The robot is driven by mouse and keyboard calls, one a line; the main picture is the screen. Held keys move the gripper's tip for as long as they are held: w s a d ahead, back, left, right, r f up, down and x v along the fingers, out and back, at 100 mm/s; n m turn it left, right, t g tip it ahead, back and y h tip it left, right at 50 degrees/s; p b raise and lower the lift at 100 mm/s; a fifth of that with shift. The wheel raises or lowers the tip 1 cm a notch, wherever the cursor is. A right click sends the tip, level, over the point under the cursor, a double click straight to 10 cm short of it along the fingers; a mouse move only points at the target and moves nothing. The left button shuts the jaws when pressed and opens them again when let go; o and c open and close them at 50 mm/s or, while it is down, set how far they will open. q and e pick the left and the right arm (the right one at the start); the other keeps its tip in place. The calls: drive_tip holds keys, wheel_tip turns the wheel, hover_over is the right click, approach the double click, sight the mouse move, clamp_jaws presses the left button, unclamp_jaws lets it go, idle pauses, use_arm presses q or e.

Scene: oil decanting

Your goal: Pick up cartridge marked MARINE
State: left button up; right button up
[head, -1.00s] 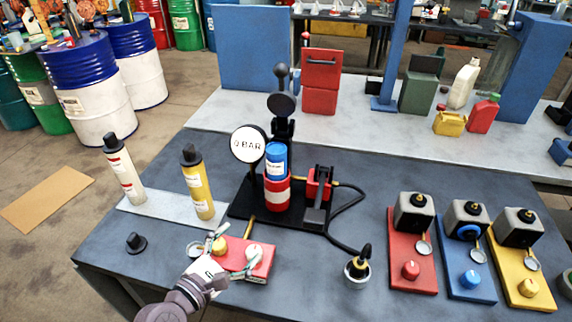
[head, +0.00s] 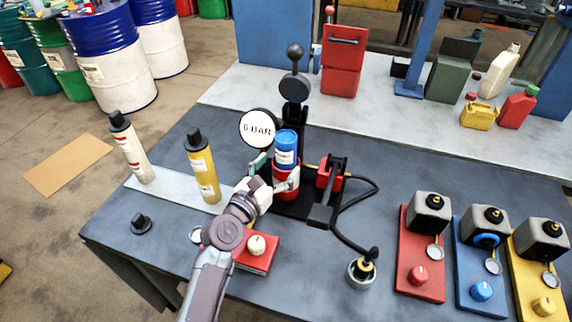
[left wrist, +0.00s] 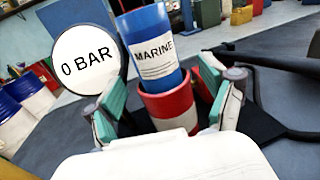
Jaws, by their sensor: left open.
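The blue cartridge with a white MARINE label (left wrist: 150,45) stands in a red holder with a white band (left wrist: 170,108), and its upper part sticks out. In the head view the blue cartridge (head: 286,150) is upright in the red holder (head: 284,180), beside the round 0 BAR gauge (head: 257,128). My left gripper (head: 273,174) is open, its fingers on either side of the holder and the cartridge's lower part. In the left wrist view the green-padded fingers (left wrist: 163,98) flank the holder; I cannot tell whether they touch it. My right gripper is not in view.
A white cartridge (head: 131,146) and a yellow cartridge (head: 203,167) stand on a pale strip at left. A black hose (head: 372,205) and red, blue and yellow stations occupy the right.

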use_arm(q)
drive_tip(key=x, duration=0.4)
drive_tip(key=shift+w+a+f, duration=0.1)
drive_tip(key=shift+a+f, duration=0.05)
drive_tip(key=shift+a, duration=0.05)
drive_tip(key=shift+w+d, duration=0.15)
drive_tip(key=shift+w, duration=0.1)
drive_tip(key=shift+s, duration=0.1)
drive_tip(key=shift+c, duration=0.3)
clamp_jaws()
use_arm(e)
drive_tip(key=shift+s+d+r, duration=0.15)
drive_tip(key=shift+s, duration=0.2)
